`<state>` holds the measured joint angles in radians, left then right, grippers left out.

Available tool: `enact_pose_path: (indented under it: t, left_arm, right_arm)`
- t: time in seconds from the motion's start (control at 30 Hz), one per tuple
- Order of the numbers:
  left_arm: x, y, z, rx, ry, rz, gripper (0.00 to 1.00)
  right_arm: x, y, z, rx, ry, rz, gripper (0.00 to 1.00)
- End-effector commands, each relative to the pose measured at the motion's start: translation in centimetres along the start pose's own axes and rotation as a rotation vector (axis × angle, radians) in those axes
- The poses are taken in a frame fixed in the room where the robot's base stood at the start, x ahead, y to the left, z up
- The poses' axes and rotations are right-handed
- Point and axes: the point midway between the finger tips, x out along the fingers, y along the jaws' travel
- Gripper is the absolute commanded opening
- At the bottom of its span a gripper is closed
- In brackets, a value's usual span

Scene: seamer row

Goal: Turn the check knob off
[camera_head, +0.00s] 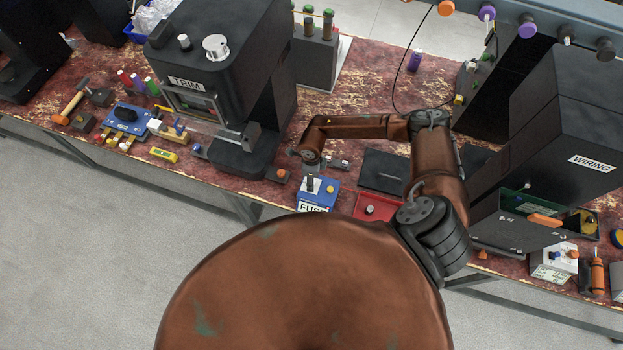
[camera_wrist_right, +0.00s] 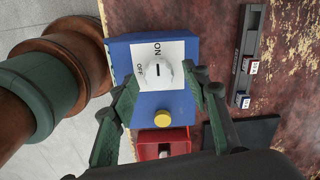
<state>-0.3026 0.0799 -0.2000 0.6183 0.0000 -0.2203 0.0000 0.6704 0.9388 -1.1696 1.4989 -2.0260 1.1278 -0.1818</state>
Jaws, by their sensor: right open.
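A blue box (camera_wrist_right: 150,100) carries a white plate marked ON and OFF with a round white knob (camera_wrist_right: 158,72) on it. The knob has a short dark line; I cannot tell surely which mark it points to. A yellow button (camera_wrist_right: 163,118) sits beside the plate. In the head view the blue box (camera_head: 326,198) stands at the bench's front edge, with a partly hidden label that seems to read FUSE. No label reading check is legible. My right gripper (camera_wrist_right: 167,77) is open, its fingers on either side of the knob; contact is unclear. My left gripper is not in view.
A red box (camera_wrist_right: 148,138) adjoins the blue box. A black TRIM machine (camera_head: 225,75) stands left, and a WIRING machine (camera_head: 570,120) right. A dark flat plate (camera_head: 385,170) lies behind the red box. Small tools and blocks crowd the bench at left.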

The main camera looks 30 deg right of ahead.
Motion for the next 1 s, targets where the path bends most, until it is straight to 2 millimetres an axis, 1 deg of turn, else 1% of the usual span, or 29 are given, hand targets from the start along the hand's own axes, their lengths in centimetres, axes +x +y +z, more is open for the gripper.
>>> enact_pose_path:
  t: [0.27, 0.87, 1.0]
  left_arm:
    - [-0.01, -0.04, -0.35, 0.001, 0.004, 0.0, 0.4]
    - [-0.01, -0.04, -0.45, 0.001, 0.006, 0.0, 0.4]
    - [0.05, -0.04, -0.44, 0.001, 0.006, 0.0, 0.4]
  right_arm:
    - [0.23, 0.04, 0.01, -0.001, 0.0, 0.0, 0.43]
    - [0.19, 0.03, 0.01, -0.001, 0.0, 0.0, 0.02]
    - [0.2, 0.02, 0.01, -0.004, 0.0, 0.0, 0.02]
